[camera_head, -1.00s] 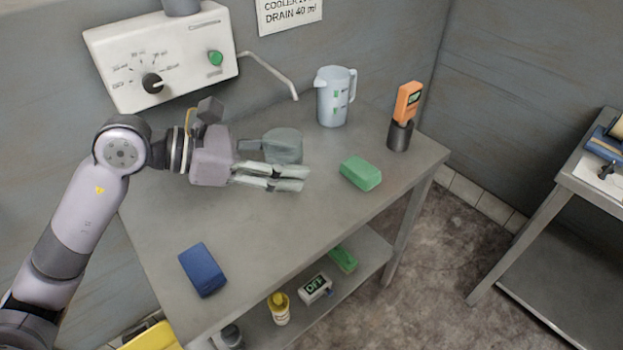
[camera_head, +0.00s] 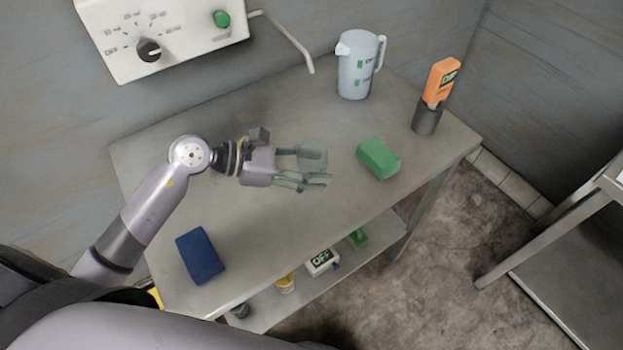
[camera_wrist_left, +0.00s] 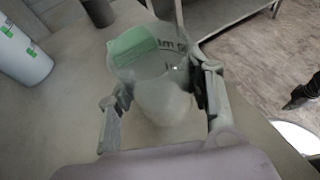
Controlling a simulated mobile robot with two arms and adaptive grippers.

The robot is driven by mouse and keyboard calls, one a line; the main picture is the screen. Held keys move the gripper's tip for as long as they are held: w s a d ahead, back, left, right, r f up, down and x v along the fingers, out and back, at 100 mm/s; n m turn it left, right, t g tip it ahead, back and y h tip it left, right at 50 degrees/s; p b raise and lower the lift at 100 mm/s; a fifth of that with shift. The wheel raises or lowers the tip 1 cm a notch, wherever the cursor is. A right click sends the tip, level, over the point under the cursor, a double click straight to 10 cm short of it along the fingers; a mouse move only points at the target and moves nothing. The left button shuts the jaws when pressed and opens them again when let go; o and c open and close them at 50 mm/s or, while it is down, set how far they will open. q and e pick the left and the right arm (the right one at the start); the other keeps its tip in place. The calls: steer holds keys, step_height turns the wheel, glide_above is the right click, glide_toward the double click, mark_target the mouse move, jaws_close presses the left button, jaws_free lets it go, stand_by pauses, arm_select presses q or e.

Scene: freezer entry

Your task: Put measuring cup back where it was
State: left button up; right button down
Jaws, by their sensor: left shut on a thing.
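My left gripper (camera_head: 303,168) is shut on the clear, see-through measuring cup (camera_head: 313,155). It holds the cup over the middle of the steel table (camera_head: 240,222), left of a green block. In the left wrist view the cup (camera_wrist_left: 163,92) sits between the two fingers of the gripper (camera_wrist_left: 160,98), with dark markings on its wall. Whether the cup's base touches the tabletop cannot be told. My right gripper is not in view.
The green block (camera_head: 378,159), a marked pitcher (camera_head: 357,68) and an orange meter (camera_head: 440,82) in a dark holder (camera_head: 427,118) stand right of the gripper. A blue block (camera_head: 200,256) lies front left. A control box (camera_head: 165,35) with a spout hangs behind. Bare tabletop surrounds the gripper.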

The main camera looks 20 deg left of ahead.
arm_select(q)
steer(key=shift+f, duration=0.75)
step_height(320, 180, down, 4)
steer(key=shift+r, duration=0.25)
steer(key=shift+f, duration=0.45)
steer(key=o, duration=0.8)
steer(key=shift+c, duration=0.2)
steer(key=o, duration=0.4)
steer(key=shift+r, duration=0.1)
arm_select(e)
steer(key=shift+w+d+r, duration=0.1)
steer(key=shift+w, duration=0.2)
arm_select(q)
steer(key=shift+r, duration=0.1)
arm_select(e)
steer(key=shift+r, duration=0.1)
